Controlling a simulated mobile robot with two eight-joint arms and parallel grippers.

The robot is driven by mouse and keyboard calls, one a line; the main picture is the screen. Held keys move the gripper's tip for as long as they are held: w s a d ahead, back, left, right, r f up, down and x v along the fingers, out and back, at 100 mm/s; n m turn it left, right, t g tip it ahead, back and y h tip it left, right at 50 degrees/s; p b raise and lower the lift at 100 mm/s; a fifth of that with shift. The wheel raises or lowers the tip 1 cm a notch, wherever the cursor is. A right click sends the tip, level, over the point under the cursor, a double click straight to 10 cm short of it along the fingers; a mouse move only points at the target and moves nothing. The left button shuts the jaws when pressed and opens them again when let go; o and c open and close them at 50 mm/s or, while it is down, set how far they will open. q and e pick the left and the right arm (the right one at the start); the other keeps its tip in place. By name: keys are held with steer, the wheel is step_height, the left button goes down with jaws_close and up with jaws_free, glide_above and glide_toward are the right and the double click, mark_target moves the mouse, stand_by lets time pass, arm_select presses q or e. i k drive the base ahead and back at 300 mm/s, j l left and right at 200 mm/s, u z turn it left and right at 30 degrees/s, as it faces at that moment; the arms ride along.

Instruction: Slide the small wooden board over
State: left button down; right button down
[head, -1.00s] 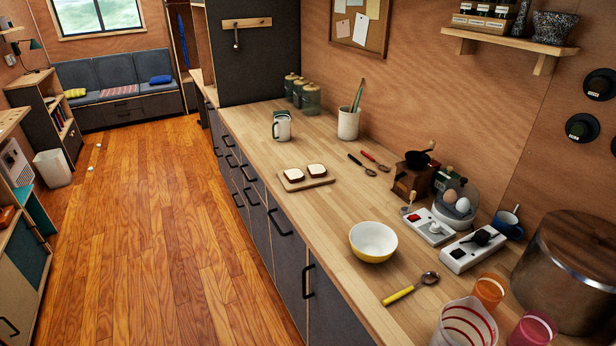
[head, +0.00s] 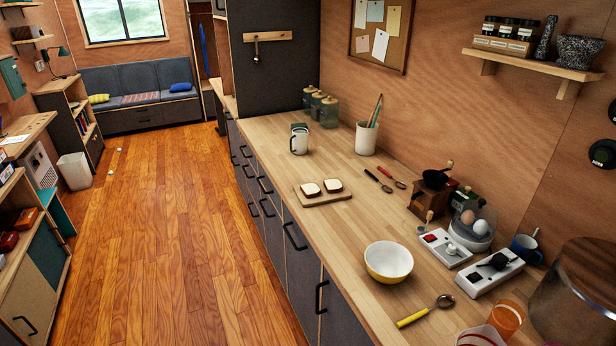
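The small wooden board (head: 325,199) lies flat on the countertop, near its front edge. Two pieces of bread with dark crusts, a left one (head: 310,189) and a right one (head: 333,186), rest on it side by side. Neither of my grippers shows in the head view.
The wooden counter (head: 345,232) runs along the right wall. A white and yellow bowl (head: 388,263) and a yellow-handled spoon (head: 426,311) are nearer.

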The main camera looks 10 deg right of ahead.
mark_target(325, 198)
steer(key=i+j, duration=0.15)
steer(key=i, duration=0.25)
steer(key=i+j, duration=0.2)
steer(key=i, duration=0.15)
steer(key=i+j, duration=0.15)
steer(key=i, duration=0.25)
